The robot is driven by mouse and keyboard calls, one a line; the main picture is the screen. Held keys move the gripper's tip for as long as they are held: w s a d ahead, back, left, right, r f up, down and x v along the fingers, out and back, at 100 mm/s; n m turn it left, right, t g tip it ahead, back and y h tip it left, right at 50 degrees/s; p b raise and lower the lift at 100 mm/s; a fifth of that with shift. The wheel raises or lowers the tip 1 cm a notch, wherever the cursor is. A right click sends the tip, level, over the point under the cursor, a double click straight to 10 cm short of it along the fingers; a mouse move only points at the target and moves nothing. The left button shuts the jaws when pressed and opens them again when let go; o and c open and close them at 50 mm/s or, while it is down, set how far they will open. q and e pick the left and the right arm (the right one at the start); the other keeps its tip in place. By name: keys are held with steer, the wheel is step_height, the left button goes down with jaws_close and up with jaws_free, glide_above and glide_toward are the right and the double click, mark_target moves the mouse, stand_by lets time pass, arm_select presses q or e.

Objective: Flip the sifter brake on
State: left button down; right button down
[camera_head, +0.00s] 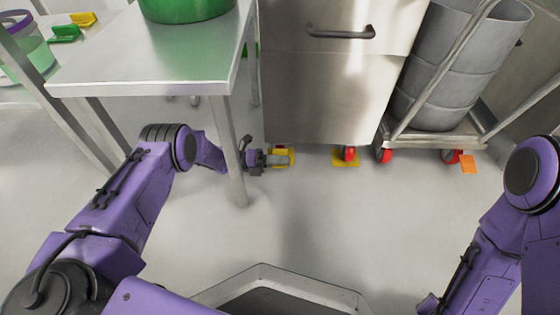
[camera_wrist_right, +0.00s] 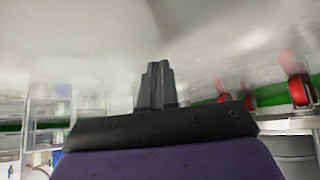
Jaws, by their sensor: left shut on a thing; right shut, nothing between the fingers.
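A steel cabinet-like unit (camera_head: 325,95), possibly the sifter, stands on low casters. At its left front foot is a yellow brake piece (camera_head: 291,157), partly covered by my left gripper (camera_head: 279,159). My left gripper reaches in low past the table leg and is shut on this piece, close to the floor. The gripper hides which way the brake is set. My right gripper (camera_wrist_right: 157,85) is shut and empty in the right wrist view. In the head view only my right arm's links show at the right.
A red caster (camera_head: 348,153) on a yellow piece is at the unit's other front foot. A steel table (camera_head: 150,60) stands at left, its leg (camera_head: 231,150) beside my left wrist. A trolley (camera_head: 438,136) carries grey bins. Floor in front is clear.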

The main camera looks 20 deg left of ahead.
arm_select(q)
steer(key=shift+a, duration=0.15)
steer(key=c, duration=1.2)
jaws_free()
